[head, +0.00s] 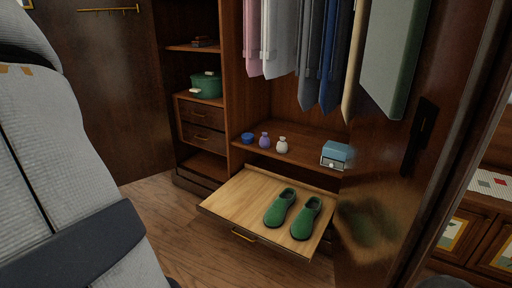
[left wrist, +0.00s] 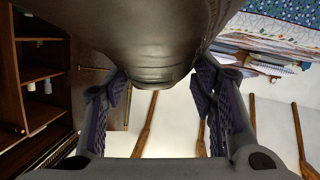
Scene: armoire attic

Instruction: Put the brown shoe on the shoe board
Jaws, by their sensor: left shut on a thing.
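The brown shoe (left wrist: 150,40) fills the upper middle of the left wrist view, dark and smooth, and only part of it shows. My left gripper (left wrist: 160,92) is shut on it, with a finger at each side. Neither the shoe nor the left gripper shows in the head view, where my left arm covers the left side. The shoe board (head: 232,198) is a light wooden pull-out board at the wardrobe's foot, extended. A pair of green shoes (head: 279,207) stands on its right part; its left part is bare. My right gripper is not in view.
Clothes (head: 285,45) hang above. An open wardrobe door (head: 400,150) stands at the board's right.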

